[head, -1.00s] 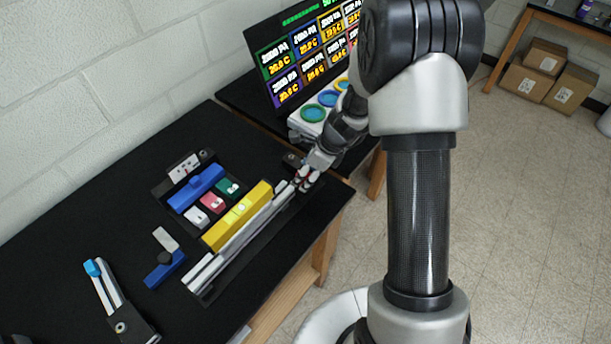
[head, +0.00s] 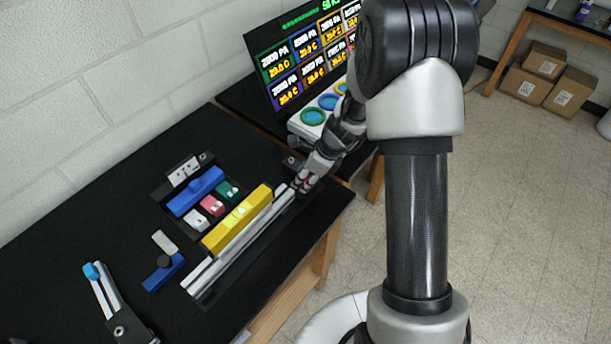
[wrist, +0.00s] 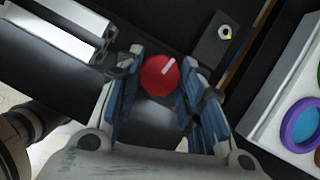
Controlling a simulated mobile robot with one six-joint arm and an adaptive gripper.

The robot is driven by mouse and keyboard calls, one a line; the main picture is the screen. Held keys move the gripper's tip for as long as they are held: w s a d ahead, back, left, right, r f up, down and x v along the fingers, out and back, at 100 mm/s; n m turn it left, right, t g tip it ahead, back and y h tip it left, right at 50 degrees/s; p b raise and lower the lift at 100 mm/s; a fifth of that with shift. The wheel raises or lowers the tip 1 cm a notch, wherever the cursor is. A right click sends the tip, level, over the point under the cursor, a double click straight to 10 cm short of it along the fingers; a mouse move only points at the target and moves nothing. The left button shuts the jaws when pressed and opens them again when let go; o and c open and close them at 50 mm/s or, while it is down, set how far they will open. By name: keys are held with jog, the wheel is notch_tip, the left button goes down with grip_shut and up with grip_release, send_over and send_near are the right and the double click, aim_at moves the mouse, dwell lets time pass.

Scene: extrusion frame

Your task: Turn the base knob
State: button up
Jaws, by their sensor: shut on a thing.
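The base knob is a round red knob (wrist: 160,75) with a white pointer line, seen in the wrist view. The line slants toward the upper right. My gripper (wrist: 163,60) has one blue-padded finger on each side of the knob and is shut on it. In the head view my gripper (head: 303,184) is at the right end of the pale extrusion rails (head: 238,242), low over the black bench. The knob is mostly hidden by the fingers there.
A yellow block (head: 238,218) lies along the rails. A dark tray with a blue bar (head: 195,191) and small coloured blocks is behind it. A dark plate with a small round fitting (wrist: 226,33) is near the gripper. A white unit with coloured rings (head: 313,117) stands beyond.

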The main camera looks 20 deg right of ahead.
jog(key=shift+n, duration=0.3)
jog(key=shift+c, duration=0.3)
jog(key=n+p, duration=0.1)
jog(key=n, duration=0.1)
jog(key=n+g+p, duration=0.1)
jog(key=shift+w+d+n+g+y, duration=0.1)
jog(key=shift+w+n+g+y, duration=0.05)
jog(key=shift+n+g+y, duration=0.2)
jog(key=n+g, duration=0.1)
jog(key=n, duration=0.1)
jog(key=n+g+p, duration=0.1)
jog(key=n, duration=0.2)
jog(key=shift+w+n, duration=0.15)
jog(key=shift+n, duration=0.2)
jog(key=n+g, duration=0.1)
jog(key=n, duration=0.1)
jog(key=n+h, duration=0.1)
jog(key=n, duration=0.2)
jog(key=shift+w+g, duration=0.15)
jog(key=shift+g, duration=0.2)
jog(key=n+g+h, duration=0.1)
jog(key=n, duration=0.3)
jog(key=shift+a, duration=0.2)
jog(key=shift+n, duration=0.5)
jog(key=o, duration=1.1)
jog(key=shift+c, duration=0.2)
